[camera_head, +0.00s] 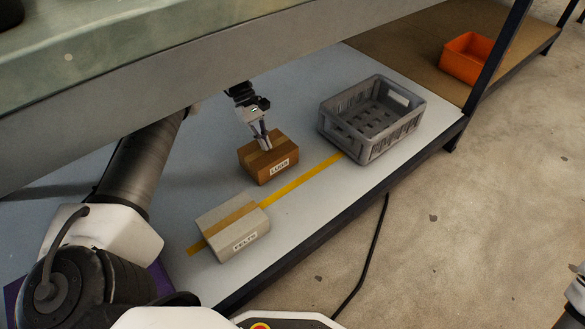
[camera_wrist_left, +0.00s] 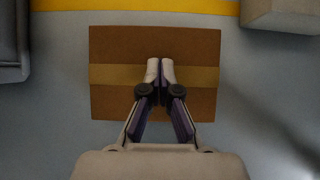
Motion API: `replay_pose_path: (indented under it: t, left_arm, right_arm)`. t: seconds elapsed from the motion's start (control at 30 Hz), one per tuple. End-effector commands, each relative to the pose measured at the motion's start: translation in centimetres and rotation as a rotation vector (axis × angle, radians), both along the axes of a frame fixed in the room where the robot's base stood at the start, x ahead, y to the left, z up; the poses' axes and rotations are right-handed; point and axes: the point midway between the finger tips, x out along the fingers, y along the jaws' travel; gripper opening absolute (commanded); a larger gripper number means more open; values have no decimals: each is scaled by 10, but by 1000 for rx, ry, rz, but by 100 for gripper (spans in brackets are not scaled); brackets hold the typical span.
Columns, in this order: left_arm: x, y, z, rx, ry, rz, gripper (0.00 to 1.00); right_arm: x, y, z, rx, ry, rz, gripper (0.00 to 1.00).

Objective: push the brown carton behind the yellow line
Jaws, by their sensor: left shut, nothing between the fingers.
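The brown carton (camera_head: 283,153), labelled LUGS, sits upright on the grey shelf. It is on the inner side of the yellow line (camera_head: 308,178), away from the shelf's front edge. In the left wrist view the carton (camera_wrist_left: 203,48) shows a narrow strip of shelf between it and the yellow line (camera_wrist_left: 140,6). My left gripper (camera_head: 266,146) points down over the carton's top, fingers together and empty. In the left wrist view its fingertips (camera_wrist_left: 160,66) are over the tape near the middle. I cannot tell whether they touch.
A pale carton (camera_head: 226,218) with a tape strip sits across the yellow line, nearer the front. A grey crate (camera_head: 361,151) stands at the line's far end. An orange bin (camera_head: 466,58) is farther off. A shelf beam (camera_head: 225,75) hangs above.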

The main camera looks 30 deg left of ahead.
Motion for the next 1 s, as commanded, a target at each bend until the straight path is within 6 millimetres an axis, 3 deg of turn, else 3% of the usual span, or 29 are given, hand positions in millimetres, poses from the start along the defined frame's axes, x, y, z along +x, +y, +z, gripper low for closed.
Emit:
replay_pose_path:
  t: [0.1, 0.33, 0.67, 1.0]
  left_arm:
    - [-3, 2, 10, 5, 7, 0, 0]
    - [1, 7, 18, 3, 3, 0, 0]
    - [16, 53, 83, 9, 1, 1, 0]
    - [20, 66, 102, 7, 5, 0, 0]
  right_arm:
    - [0, 0, 12, 0, 0, 0, 40]
    - [0, 0, 10, 0, 0, 0, 40]
    - [0, 0, 10, 0, 0, 0, 40]
    - [0, 0, 11, 0, 0, 0, 40]
